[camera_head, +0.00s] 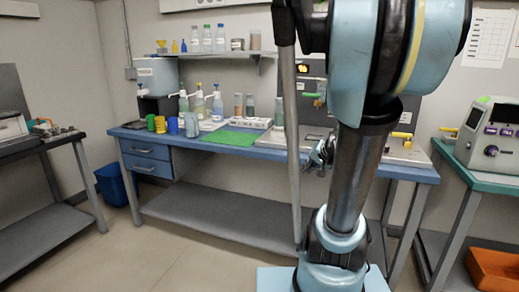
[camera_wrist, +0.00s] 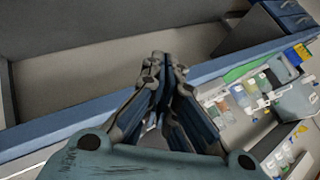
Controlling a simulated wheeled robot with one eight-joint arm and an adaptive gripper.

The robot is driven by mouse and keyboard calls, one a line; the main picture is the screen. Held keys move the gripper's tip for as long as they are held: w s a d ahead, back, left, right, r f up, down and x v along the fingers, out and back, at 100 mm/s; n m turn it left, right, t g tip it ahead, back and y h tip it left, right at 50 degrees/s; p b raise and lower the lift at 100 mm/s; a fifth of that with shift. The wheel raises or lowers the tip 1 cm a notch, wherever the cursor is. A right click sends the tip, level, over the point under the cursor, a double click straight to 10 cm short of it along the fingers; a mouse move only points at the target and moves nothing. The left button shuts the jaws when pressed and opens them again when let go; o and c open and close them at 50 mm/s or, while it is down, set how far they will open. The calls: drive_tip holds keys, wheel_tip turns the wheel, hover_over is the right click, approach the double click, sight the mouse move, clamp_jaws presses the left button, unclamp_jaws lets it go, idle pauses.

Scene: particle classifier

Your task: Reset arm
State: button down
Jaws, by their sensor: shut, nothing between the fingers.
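My gripper (camera_wrist: 166,62) shows in the wrist view with its two fingers drawn together at the tips, with nothing between them. In the head view my gripper (camera_head: 322,153) is partly hidden behind my own arm, in front of the blue-edged workbench (camera_head: 228,142). In the wrist view the bench edge (camera_wrist: 60,134) runs diagonally behind the fingers, which are apart from any object as far as I can tell. My arm covers the right middle of the head view.
A green mat (camera_head: 228,138), a blue cup (camera_head: 173,125) and several bottles stand on the bench. A grey machine (camera_head: 412,150) sits at its right. A teal table (camera_head: 465,172) with an instrument (camera_head: 490,135) is at right. A blue bin (camera_head: 112,184) stands left. Floor in front is clear.

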drive_tip(key=s+f+n+g+h, duration=0.2)
drive_tip(key=s+f+g, duration=0.1)
drive_tip(key=s, duration=0.7)
drive_tip(key=s+f+n+g+h, duration=0.1)
drive_tip(key=s+f+n+g, duration=0.2)
drive_tip(key=s, duration=0.7)
drive_tip(key=shift+s+f+n+h, duration=0.25)
drive_tip(key=shift+f+n+h, duration=0.05)
drive_tip(key=shift+f+h, duration=0.15)
drive_tip(key=shift+w+f, duration=0.2)
drive_tip(key=shift+w, duration=0.3)
idle(5.1)
